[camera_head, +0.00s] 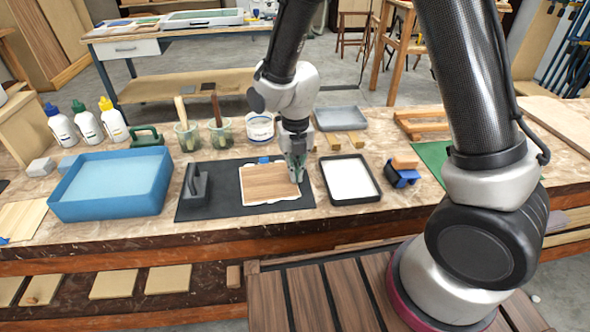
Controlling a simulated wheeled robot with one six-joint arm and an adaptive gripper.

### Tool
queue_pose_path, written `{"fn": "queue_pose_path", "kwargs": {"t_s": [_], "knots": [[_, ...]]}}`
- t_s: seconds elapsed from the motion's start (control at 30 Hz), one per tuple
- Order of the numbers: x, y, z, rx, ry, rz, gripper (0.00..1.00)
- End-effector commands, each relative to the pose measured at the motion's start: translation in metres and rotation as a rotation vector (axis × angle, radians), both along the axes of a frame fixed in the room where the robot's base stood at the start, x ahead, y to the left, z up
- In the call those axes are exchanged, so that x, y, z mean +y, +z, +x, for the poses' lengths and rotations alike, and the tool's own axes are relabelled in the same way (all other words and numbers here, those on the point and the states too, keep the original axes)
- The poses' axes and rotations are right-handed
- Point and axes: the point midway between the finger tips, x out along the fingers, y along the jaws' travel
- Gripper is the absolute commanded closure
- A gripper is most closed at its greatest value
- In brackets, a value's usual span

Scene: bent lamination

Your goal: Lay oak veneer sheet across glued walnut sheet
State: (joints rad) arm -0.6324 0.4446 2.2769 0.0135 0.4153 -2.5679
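A brown wood-grained sheet (268,184) lies on a dark mat (225,190) near the middle of the bench. A pale margin shows along its edges; I cannot tell whether that is another sheet or glue. I cannot tell for sure whether the brown sheet is the oak or the walnut. My gripper (297,178) points down at the sheet's right edge, with its fingertips at or just above it. The fingers are small and partly merged with the sheet, so I cannot see whether they are open or hold it.
A black block with a handle (195,185) stands on the mat left of the sheet. A black-rimmed white tray (349,179) is close on the right. A blue tub (110,190) is at left. Brush jars (220,133) and a white tub (260,127) stand behind.

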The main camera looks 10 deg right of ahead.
Motion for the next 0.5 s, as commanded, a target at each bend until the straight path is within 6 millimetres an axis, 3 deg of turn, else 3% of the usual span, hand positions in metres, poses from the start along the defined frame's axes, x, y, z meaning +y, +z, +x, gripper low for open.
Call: {"fn": "queue_pose_path", "kwargs": {"t_s": [0.2, 0.37, 0.5], "knots": [[-0.0034, -0.0042, -0.0041, 0.013, -0.003, -0.009, 1.0], [-0.0034, -0.0041, -0.004, 0.012, -0.003, -0.009, 0.72], [-0.0029, -0.0038, -0.0038, 0.011, -0.002, -0.007, 0.7]]}}
